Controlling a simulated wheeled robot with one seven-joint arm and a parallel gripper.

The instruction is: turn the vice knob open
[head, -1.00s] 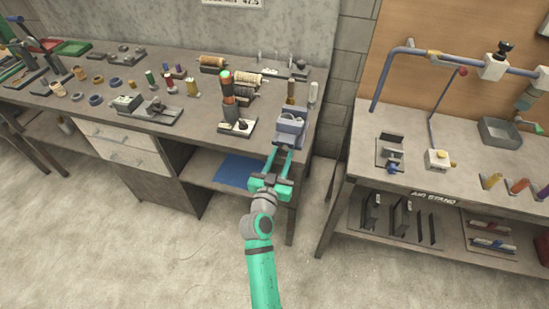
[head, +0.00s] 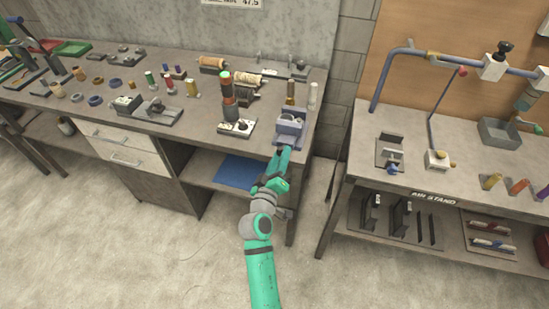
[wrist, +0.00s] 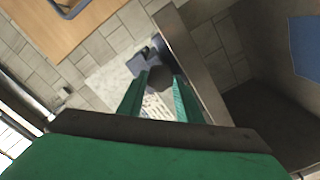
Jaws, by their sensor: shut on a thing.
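The blue-grey vice (head: 289,127) stands at the front right corner of the left workbench. My gripper (head: 284,151) reaches up to its front side from below. In the wrist view my gripper (wrist: 162,78) has its two green fingers on either side of a dark round knob (wrist: 160,80), shut on it. The vice body (wrist: 143,62) shows just beyond the knob. In the head view the fingers hide the knob, so its angle cannot be told.
The left workbench (head: 190,150) holds a red-and-green-topped stack (head: 229,95) just left of the vice. A gap separates it from the right bench (head: 365,181). A blue sheet (head: 240,171) lies on the shelf below. The floor in front is clear.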

